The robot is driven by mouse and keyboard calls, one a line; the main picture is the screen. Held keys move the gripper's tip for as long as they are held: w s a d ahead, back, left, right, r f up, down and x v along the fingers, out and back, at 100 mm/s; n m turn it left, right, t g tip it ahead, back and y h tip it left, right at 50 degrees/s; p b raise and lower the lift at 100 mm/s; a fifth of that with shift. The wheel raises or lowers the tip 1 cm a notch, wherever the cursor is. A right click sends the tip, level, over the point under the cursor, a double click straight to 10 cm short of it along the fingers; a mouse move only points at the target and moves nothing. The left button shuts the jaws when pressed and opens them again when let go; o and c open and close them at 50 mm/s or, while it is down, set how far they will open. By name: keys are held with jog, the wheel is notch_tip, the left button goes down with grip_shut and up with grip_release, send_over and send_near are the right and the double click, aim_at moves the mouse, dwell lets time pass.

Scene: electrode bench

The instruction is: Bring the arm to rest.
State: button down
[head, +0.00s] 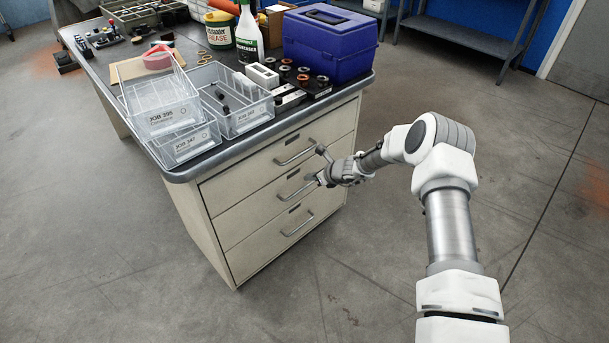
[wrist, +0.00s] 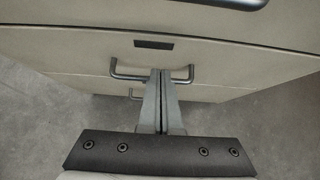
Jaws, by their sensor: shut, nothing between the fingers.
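My gripper (head: 312,178) is in front of the drawer side of the bench cabinet in the head view, below the level of the bench top. In the wrist view my gripper (wrist: 161,72) has its two grey fingers together, with nothing between them. The fingertips overlap a dark drawer handle (wrist: 125,75) in that picture; I cannot tell whether they touch it. My arm reaches in from the right of the head view, bent at the elbow.
The bench (head: 232,163) carries clear job bins (head: 247,118), a blue toolbox (head: 330,45), a spray bottle (head: 248,35) and a grease tub (head: 219,32). Its drawers look shut. A grey shelf rack (head: 465,35) stands at the back. The floor (head: 540,220) at right is clear.

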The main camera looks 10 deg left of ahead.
jog(key=p+v, duration=0.2)
jog(key=v, duration=0.7)
jog(key=s+r+n, duration=0.4)
jog(key=r+n, duration=0.1)
jog(key=r, duration=0.4)
jog(key=s+r+n+g, duration=0.1)
jog(key=s+r+n, duration=0.4)
jog(key=r, duration=0.4)
jog(key=s+r+n, duration=0.4)
jog(key=r+n, duration=0.1)
jog(key=r, duration=0.4)
jog(key=s+d+r+n+h, duration=0.25)
jog(key=s+d+n, duration=0.2)
jog(key=s, duration=0.45)
jog(key=s+d+r+n+h, duration=0.25)
jog(key=s+d, duration=0.25)
jog(key=s, duration=0.4)
jog(key=s+d+r+n+h, duration=0.2)
jog(key=s+d+r+n, duration=0.25)
jog(key=s, duration=0.35)
notch_tip(320, 180, up, 21)
jog(key=p, duration=2.1)
jog(key=shift+s+d, duration=0.3)
